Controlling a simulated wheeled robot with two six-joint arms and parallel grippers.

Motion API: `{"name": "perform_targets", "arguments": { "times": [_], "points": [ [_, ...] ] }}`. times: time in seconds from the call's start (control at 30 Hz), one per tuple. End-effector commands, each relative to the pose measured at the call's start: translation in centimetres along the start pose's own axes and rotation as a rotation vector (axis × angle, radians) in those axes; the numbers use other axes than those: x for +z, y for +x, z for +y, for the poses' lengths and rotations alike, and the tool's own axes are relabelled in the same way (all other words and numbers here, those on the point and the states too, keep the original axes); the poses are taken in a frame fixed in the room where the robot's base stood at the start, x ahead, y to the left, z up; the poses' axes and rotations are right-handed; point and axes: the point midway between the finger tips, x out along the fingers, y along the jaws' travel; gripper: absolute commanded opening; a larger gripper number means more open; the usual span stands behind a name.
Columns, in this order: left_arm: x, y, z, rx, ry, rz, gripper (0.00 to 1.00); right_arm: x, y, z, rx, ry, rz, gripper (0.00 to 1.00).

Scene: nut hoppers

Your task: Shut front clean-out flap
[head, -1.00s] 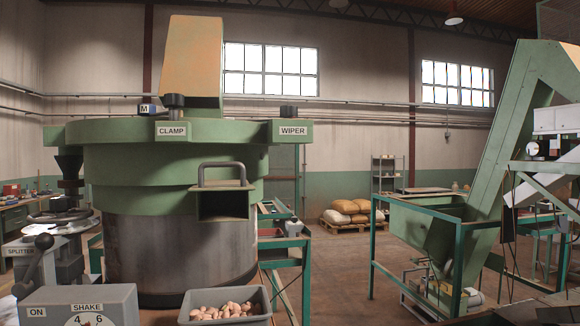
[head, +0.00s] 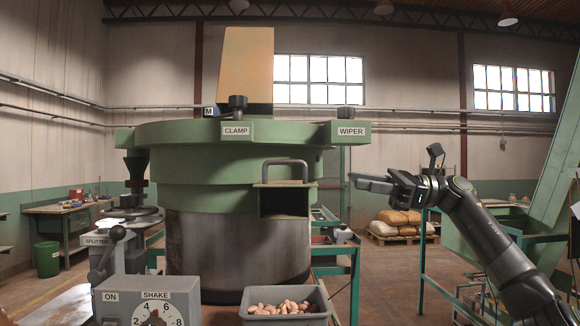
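The green round sifter (head: 225,160) stands at center with a grey metal drum below. On its front, the clean-out flap (head: 284,184) appears raised and seen nearly edge-on, with a grey arched handle (head: 286,162) standing on top. Below it the outlet box (head: 284,203) shows a dark open mouth. My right gripper (head: 353,180) is to the right of the flap, pointing left, apart from the handle in the picture. It is seen side-on, so whether its fingers are open is unclear. My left gripper is out of view.
A grey bin of nuts (head: 247,316) stands below the outlet. A control box with a SHAKE dial (head: 186,295) and a lever (head: 106,258) stand at lower left. A green steel frame (head: 354,280) stands right of the drum. Sacks on a pallet (head: 398,222) lie farther back.

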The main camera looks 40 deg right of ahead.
Motion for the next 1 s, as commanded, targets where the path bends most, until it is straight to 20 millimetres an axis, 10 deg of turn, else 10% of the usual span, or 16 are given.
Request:
{"name": "perform_targets", "arguments": {
  "times": [0.13, 0.37, 1.0],
  "points": [
    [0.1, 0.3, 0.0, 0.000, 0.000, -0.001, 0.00, 4.5, -0.9, 3.6, 0.069, -0.213, 0.093, 0.31],
    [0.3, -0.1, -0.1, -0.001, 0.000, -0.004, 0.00, 5.7, -0.3, 5.0, 0.098, -0.288, 0.132, 0.31],
    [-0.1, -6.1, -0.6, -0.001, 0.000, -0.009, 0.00, 4.3, 11.9, 5.8, 0.099, -0.280, 0.126, 0.31]
  ]
}}
